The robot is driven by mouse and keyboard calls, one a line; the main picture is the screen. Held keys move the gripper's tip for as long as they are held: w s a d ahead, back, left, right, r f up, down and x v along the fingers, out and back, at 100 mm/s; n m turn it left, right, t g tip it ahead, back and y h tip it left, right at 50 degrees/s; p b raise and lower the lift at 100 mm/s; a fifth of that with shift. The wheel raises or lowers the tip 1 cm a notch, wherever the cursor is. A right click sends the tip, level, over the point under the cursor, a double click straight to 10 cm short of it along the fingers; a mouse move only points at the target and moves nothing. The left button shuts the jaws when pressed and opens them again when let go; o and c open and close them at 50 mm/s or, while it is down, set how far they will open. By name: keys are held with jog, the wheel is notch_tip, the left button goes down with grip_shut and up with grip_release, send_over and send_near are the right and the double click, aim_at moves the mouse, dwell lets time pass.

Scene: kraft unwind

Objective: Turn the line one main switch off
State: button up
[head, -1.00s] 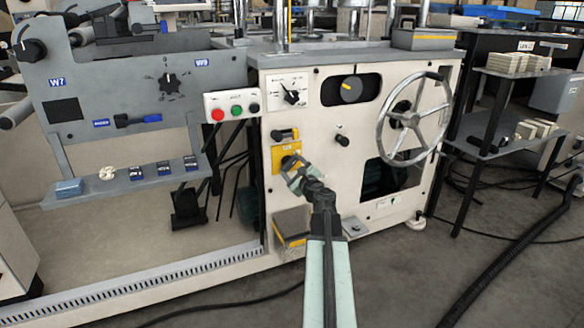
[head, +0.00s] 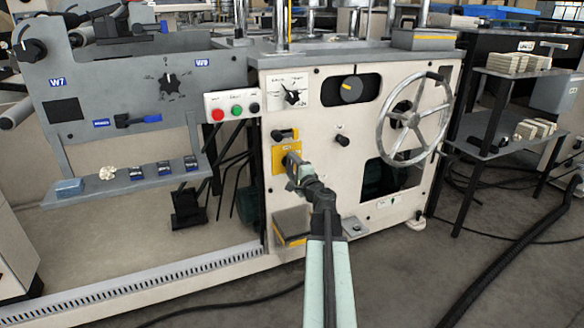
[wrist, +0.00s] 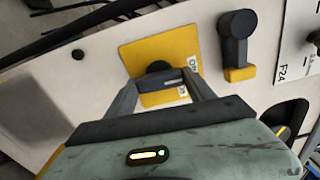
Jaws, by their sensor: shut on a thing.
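The main switch is a black knob (wrist: 158,67) on a yellow plate (wrist: 150,45) with a small white label, fixed to the cream machine panel. In the head view the yellow plate (head: 280,156) is partly hidden behind my gripper (head: 290,163). In the wrist view my gripper (wrist: 162,82) reaches the plate, with one finger on each side of the knob's dark handle. It is shut on that handle. The fingers hide part of the knob, so I cannot tell exactly which way it points.
A black lever with a yellow base (wrist: 238,42) sits just beside the plate, close to my gripper. A handwheel (head: 414,118) and a button box (head: 232,105) are on the same machine. A yellow-edged block (head: 291,225) stands below.

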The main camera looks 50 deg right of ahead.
jog(key=shift+n, duration=0.5)
jog(key=o, duration=1.4)
jog(key=shift+s, duration=0.15)
jog(key=v, duration=0.7)
jog(key=shift+s+a, duration=0.15)
jog(key=shift+s, duration=0.1)
